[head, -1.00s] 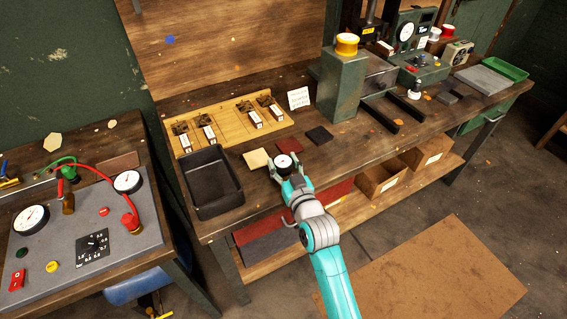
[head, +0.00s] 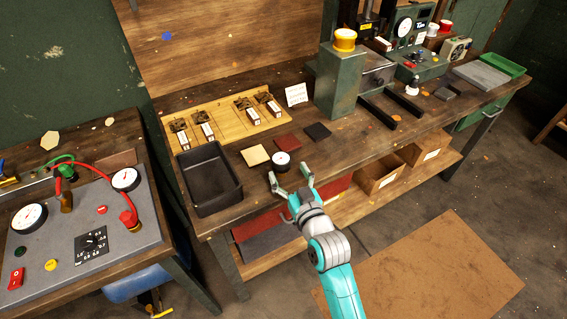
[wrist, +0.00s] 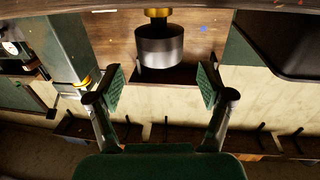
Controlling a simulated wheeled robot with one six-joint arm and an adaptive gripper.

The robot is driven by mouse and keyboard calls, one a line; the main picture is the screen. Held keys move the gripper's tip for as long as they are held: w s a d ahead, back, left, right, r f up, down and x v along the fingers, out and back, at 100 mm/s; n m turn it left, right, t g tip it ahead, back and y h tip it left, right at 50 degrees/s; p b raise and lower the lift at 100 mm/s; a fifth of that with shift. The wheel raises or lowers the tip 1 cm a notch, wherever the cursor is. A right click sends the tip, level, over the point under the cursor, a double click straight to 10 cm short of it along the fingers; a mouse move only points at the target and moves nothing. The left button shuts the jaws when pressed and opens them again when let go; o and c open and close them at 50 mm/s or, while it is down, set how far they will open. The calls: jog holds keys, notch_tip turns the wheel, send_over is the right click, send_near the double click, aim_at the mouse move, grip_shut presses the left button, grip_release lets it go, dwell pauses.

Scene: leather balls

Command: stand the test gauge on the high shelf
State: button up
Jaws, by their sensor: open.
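The test gauge, a small dark cylinder with a white face (head: 282,159), stands on the workbench near its front edge, just in front of the pale and dark red squares. In the wrist view it is a grey metal drum (wrist: 160,46) with a brass fitting, at top centre beyond the fingertips. My gripper (head: 290,174) is open and empty, on the front-edge side of the gauge. In the wrist view its two fingers (wrist: 160,88) are spread wide, with the gauge lined up between them but apart from them. I cannot identify a high shelf in these views.
A black tray (head: 236,190) lies left of the gauge. Behind are pale (head: 255,155), dark red (head: 288,142) and black (head: 318,131) squares and a wooden board (head: 225,121) with several fittings. A green press (head: 340,85) stands right. Cardboard boxes (head: 378,177) sit on the lower shelf.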

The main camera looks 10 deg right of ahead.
jog(key=s+d, duration=0.1)
jog(key=s, duration=0.5)
jog(key=shift+s, duration=0.3)
jog(key=shift+d, duration=0.1)
jog(key=s+d+f+m+g+h, duration=0.15)
jog(key=s+f, duration=0.25)
jog(key=s, duration=0.6)
jog(key=s+d+f+h, duration=0.1)
jog(key=s+d+f, duration=0.25)
jog(key=s, duration=0.75)
jog(key=s+d+r+g, duration=0.1)
jog(key=s+r, duration=0.2)
jog(key=s, duration=1.4)
jog(key=shift+s+d+m+h, duration=0.2)
jog(key=shift+m+h, duration=0.15)
jog(key=shift+h, duration=0.1)
jog(key=shift+o, duration=0.5)
jog(key=shift+s+r, duration=0.3)
jog(key=shift+s, duration=0.05)
jog(key=shift+w, duration=0.1)
